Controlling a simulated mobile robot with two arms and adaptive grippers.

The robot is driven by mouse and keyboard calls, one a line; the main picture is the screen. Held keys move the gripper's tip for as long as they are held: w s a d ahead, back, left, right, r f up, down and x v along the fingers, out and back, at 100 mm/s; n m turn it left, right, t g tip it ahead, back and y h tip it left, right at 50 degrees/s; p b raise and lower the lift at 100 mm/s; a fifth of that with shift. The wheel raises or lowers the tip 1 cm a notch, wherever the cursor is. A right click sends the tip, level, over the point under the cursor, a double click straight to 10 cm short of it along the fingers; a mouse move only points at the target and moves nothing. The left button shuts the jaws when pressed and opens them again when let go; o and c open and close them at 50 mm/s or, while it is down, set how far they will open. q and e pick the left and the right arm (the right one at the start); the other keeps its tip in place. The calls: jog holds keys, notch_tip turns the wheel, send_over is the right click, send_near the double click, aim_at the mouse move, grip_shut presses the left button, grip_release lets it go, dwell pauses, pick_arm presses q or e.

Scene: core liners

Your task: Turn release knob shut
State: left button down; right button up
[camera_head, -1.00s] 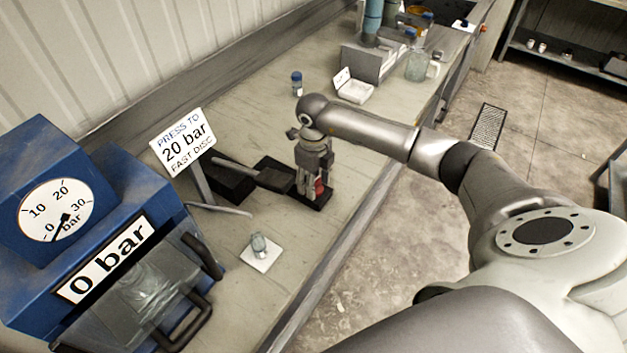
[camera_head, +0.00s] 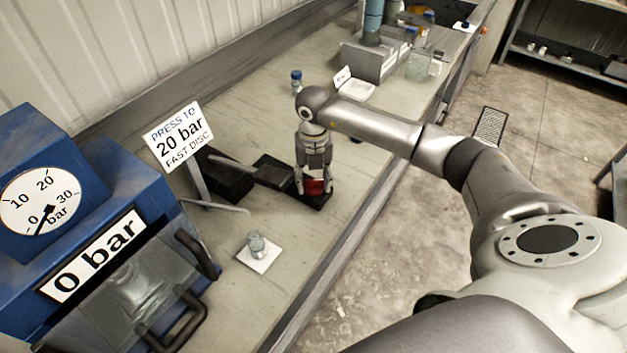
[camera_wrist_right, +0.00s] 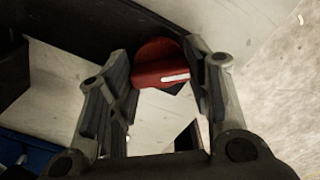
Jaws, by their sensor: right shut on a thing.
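The red release knob (camera_head: 316,187) sits at the near end of a black base on the bench. In the right wrist view the knob (camera_wrist_right: 158,64) shows as a red disc with a raised bar and a white mark. My right gripper (camera_head: 314,179) points down over it, and its fingers (camera_wrist_right: 165,85) are shut on the knob from both sides. The blue press (camera_head: 110,220) stands at the left, with its dial (camera_head: 42,205) at zero and its display (camera_head: 95,255) reading "0 bar". My left gripper is not in view.
A sign (camera_head: 178,136) reads "PRESS TO 20 bar FAST DISC". A small glass jar (camera_head: 257,245) stands on a white square on the bench. A blue-capped vial (camera_head: 296,82) and a grey rack (camera_head: 378,62) are farther back. Bench around the jar is clear.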

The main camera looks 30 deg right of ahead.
aim_at(314, 180)
jog(key=m, duration=0.3)
jog(key=shift+m, duration=0.4)
jog(key=shift+r+m+b, duration=0.1)
jog(key=shift+m+b, duration=0.3)
jog(key=shift+m, duration=1.8)
jog(key=o, duration=1)
notch_tip(314, 180, up, 12)
